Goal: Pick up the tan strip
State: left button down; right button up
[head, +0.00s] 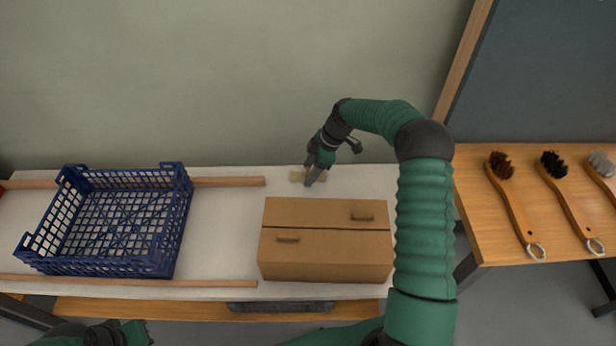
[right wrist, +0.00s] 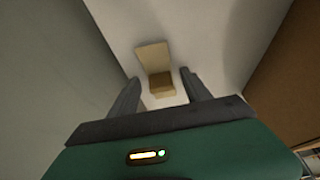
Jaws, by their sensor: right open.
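The tan strip (head: 296,176) lies on the white tabletop behind the cardboard box, partly hidden by my right gripper (head: 313,178) in the head view. In the right wrist view the strip (right wrist: 153,57) runs between and beyond the fingers of my right gripper (right wrist: 160,93). A darker brown patch crosses its middle. The fingers are apart, one on each side of the strip's near end, with visible gaps. I cannot tell exactly how high they are above the table. Part of my left gripper (head: 112,334) shows at the bottom left edge, its jaws unclear.
A closed cardboard box (head: 326,260) stands just in front of the strip. A blue crate (head: 165,256) sits at left between two wooden rails (head: 228,182) (head: 215,284). Several brushes, including a brown-bristled one (head: 512,203), lie on the wooden table (head: 480,235) at right. A wall rises behind.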

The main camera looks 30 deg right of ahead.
grip_shut()
